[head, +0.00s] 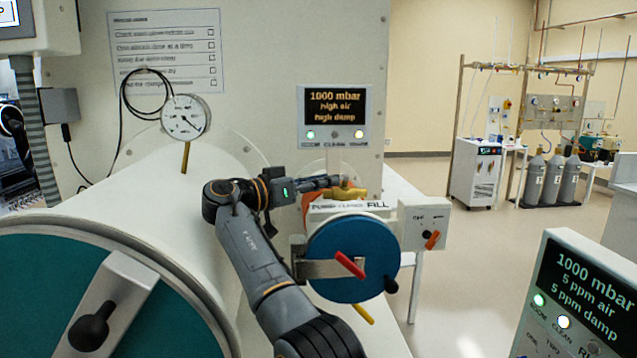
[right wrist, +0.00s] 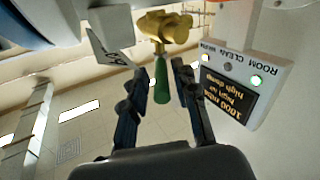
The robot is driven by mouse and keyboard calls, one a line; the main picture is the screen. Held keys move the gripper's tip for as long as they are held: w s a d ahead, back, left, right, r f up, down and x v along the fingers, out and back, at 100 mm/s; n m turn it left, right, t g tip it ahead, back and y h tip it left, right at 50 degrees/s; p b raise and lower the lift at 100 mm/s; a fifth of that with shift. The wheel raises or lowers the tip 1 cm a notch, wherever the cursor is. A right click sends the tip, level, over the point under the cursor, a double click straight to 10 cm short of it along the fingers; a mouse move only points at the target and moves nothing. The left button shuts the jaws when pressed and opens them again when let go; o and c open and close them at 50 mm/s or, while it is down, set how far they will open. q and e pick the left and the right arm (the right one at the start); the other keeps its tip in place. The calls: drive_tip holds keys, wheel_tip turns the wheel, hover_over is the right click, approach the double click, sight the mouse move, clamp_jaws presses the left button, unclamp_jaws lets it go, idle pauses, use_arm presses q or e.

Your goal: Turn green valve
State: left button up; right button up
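The green valve handle (right wrist: 161,82) shows in the right wrist view, hanging from a brass valve body (right wrist: 166,28). My right gripper (right wrist: 164,68) is open, with one finger on each side of the green handle and a gap on both sides. In the head view the brass body (head: 349,193) sits above the small blue round door, and my right gripper (head: 322,183) reaches it from the left. The green handle cannot be made out in the head view. My left gripper is not in view.
A display (head: 335,112) reading 1000 mbar is just above the valve. A label strip (head: 348,206), an orange part (head: 318,198) and a switch box (head: 424,223) are close by. The blue door (head: 345,245) has a red handle. A gauge (head: 185,117) is at left.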

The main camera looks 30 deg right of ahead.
drive_tip(key=shift+d+f, duration=0.1)
drive_tip(key=shift+d, duration=0.1)
drive_tip(key=shift+a, duration=0.25)
drive_tip(key=r, duration=1)
drive_tip(key=shift+d, duration=0.25)
